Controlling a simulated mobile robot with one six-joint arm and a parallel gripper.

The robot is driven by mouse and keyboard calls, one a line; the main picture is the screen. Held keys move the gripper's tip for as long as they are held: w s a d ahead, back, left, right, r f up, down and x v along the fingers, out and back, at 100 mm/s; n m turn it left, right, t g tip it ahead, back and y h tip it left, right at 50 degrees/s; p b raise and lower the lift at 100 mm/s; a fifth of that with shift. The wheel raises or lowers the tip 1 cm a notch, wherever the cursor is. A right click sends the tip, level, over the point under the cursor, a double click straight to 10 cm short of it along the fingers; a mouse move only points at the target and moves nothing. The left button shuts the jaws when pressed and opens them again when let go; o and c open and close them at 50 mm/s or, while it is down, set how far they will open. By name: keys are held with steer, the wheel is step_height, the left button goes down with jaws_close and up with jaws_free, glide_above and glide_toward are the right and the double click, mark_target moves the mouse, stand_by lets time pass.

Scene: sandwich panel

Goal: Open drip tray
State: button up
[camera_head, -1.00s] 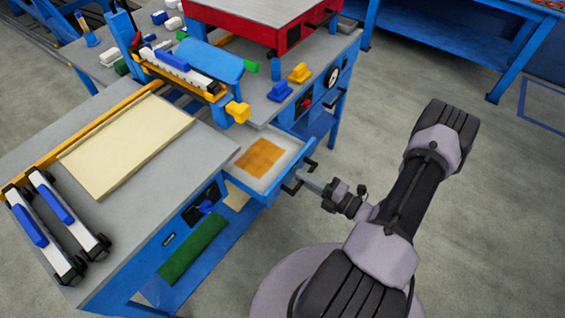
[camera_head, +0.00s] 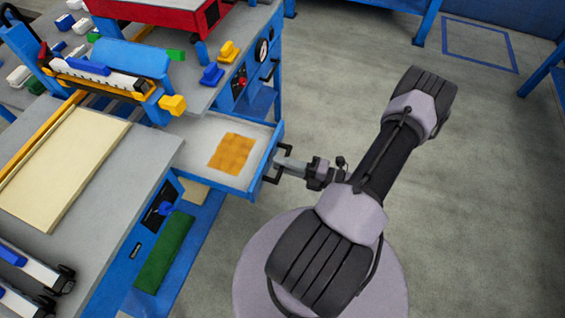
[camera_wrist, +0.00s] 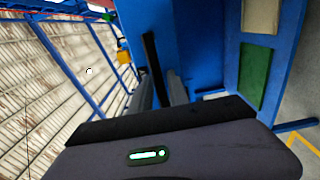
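The drip tray (camera_head: 205,130) is a pale, shallow drawer with a blue front and an orange-brown patch (camera_head: 232,153) on its floor. It is pulled well out of the blue bench in the head view. A black bar handle (camera_head: 270,178) is on its front. My gripper (camera_head: 279,163) is at this handle, outside the tray front. In the wrist view the black handle bar (camera_wrist: 152,68) runs between my two grey fingers (camera_wrist: 158,88), which look shut on it. The exact finger contact is partly hidden.
The grey bench top (camera_head: 150,160) with a cream panel (camera_head: 60,165) is left of the tray. A console with a gauge and red button (camera_head: 241,82) stands behind it. A green block (camera_head: 165,252) lies on the lower shelf. The floor at right is clear.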

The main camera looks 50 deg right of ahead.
steer(key=shift+o, duration=0.7)
steer(key=p+v, duration=0.3)
steer(key=v, duration=1.4)
steer(key=shift+s, duration=0.2)
steer(key=shift+d, duration=0.1)
